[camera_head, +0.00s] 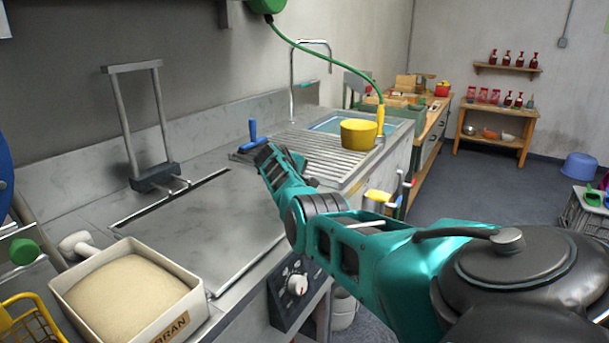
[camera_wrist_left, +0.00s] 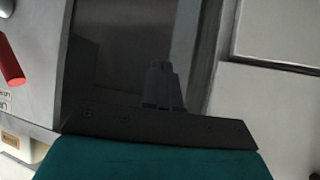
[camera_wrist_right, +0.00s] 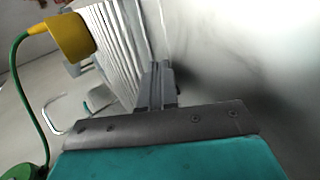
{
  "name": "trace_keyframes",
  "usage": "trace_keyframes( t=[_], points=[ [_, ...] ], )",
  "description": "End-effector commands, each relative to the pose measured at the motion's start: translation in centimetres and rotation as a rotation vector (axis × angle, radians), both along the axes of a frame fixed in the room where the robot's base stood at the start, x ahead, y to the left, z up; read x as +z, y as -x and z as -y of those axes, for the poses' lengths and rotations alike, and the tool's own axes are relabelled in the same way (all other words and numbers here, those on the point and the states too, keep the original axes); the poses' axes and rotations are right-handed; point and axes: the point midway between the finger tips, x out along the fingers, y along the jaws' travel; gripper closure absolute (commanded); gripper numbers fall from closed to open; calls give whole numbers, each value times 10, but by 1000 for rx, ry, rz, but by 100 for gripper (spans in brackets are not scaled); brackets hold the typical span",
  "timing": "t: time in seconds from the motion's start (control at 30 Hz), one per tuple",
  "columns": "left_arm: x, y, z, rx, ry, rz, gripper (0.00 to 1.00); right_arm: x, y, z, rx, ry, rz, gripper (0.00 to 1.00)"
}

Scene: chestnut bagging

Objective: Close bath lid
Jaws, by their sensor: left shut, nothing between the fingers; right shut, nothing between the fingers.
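The bath lid (camera_head: 205,232) is a flat grey metal plate. It lies level over the bath in the worktop, with a dark slit along its far edge. My right gripper (camera_head: 275,160) is shut and empty near the lid's far right corner, beside the ribbed drainboard. In the right wrist view its fingers (camera_wrist_right: 157,85) point at a smooth grey surface; I cannot tell if they touch it. My left gripper is outside the head view. In the left wrist view its fingers (camera_wrist_left: 162,82) are shut and empty in front of a dark panel.
A bran box (camera_head: 130,292) stands at the lid's near left. An upright metal frame (camera_head: 143,120) stands behind the lid. A knob (camera_head: 297,284) is on the front panel. A red handle (camera_wrist_left: 10,65) shows in the left wrist view.

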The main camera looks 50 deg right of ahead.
Motion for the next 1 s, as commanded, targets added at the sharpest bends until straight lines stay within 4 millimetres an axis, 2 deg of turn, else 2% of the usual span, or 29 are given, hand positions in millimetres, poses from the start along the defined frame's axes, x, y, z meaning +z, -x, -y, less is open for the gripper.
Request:
trace_keyframes(
  t=[0.1,0.57,0.73,1.0],
  points=[
    [-1,-2,1,-3,0,3,100,-5,0,-1,1,0,1,100],
    [1,-2,1,-5,-1,4,100,-5,0,-2,1,-1,-1,100],
    [12,-2,0,-4,-5,9,100,7,1,0,1,0,-1,100],
    [33,2,-15,14,-33,14,100,42,7,5,2,3,-1,100]
  ],
)
